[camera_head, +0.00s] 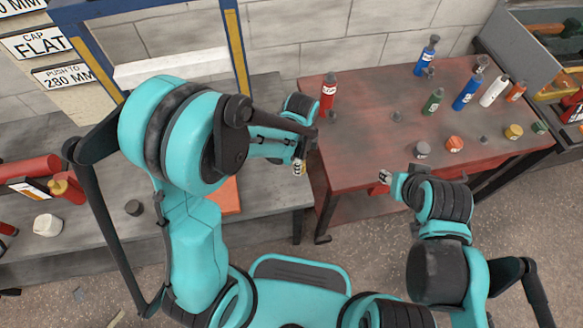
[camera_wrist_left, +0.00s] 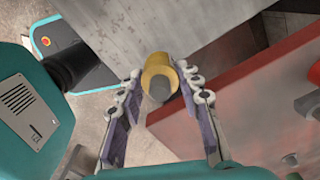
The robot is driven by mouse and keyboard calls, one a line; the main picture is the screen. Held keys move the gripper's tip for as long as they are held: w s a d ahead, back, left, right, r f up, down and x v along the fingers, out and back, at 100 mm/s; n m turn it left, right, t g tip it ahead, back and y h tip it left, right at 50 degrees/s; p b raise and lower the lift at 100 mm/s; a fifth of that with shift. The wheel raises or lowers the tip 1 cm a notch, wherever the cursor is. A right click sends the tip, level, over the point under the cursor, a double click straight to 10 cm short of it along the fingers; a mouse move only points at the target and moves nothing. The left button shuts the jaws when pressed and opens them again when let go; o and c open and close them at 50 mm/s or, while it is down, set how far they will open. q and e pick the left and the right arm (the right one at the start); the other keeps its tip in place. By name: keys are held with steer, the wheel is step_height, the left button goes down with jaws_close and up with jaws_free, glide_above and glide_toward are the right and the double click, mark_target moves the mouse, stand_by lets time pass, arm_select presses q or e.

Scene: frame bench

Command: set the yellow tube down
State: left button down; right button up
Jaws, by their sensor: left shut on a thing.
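The yellow tube (camera_wrist_left: 157,64) sits between the fingertips of my left gripper (camera_wrist_left: 162,80) in the left wrist view, its grey end toward the camera. The gripper is shut on it. In the head view my left gripper (camera_head: 299,163) is near the right edge of the grey bench, beside the red table, and only a little yellow shows at its tips. My right gripper (camera_head: 384,178) is at the front edge of the red table, and whether it is open or shut is unclear.
The red table (camera_head: 350,150) carries a red bottle (camera_head: 328,92), a green bottle (camera_head: 433,101), blue bottles (camera_head: 467,93) and several small caps. The grey bench (camera_head: 270,210) has an orange mat (camera_head: 228,197) on it. A blue-and-yellow frame (camera_head: 236,50) stands at the back.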

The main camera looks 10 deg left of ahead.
arm_select(q)
steer(key=shift+w+a+f+b, duration=0.2)
steer(key=shift+a+f, duration=0.2)
steer(key=shift+a, duration=0.15)
steer(key=shift+w+a+f+b, duration=0.1)
steer(key=shift+w+a+f, duration=0.1)
steer(key=shift+a+f, duration=0.25)
steer(key=shift+f+b, duration=0.95)
steer(key=shift+f, duration=0.8)
steer(key=shift+f, duration=0.1)
steer(key=shift+f, duration=0.15)
steer(key=c, duration=1)
jaws_free()
steer(key=shift+c, duration=0.2)
